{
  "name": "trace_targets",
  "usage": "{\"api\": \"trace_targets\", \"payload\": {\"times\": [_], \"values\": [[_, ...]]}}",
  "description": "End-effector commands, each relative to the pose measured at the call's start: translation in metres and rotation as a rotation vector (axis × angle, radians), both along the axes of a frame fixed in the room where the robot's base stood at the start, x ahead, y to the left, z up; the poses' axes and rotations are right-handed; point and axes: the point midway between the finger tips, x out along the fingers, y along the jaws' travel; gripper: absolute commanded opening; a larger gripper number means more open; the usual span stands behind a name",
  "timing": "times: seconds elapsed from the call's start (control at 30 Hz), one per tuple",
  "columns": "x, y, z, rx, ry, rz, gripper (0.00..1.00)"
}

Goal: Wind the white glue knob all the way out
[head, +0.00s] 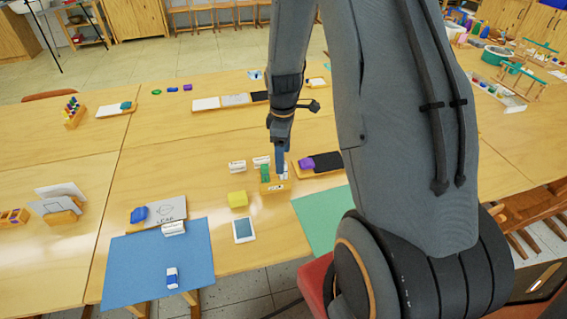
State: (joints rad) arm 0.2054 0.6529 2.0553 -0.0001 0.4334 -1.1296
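My gripper (279,150) points down over a small wooden holder (275,188) in the middle of the table. Its fingers are small, dark and partly hidden, so I cannot tell whether they are open or shut. A green piece (265,172) stands in the holder just left of the fingertips. Small whitish parts show beside the fingertips at the holder's right side. I cannot tell whether one of them is the white glue knob, or whether my gripper touches it.
Two white blocks (237,167) and a yellow block (237,199) lie left of the holder. A white tablet-like card (243,230) lies in front. A purple item (306,164) sits on a tray at right. Blue (130,266) and green (322,214) mats lie nearer.

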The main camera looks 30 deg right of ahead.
Motion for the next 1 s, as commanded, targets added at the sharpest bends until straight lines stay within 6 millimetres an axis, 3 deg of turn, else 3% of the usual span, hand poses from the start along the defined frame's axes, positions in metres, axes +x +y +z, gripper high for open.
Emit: {"api": "trace_targets", "payload": {"times": [1.0], "values": [[0.000, 0.000, -0.018, 0.000, 0.000, -0.001, 0.70]]}}
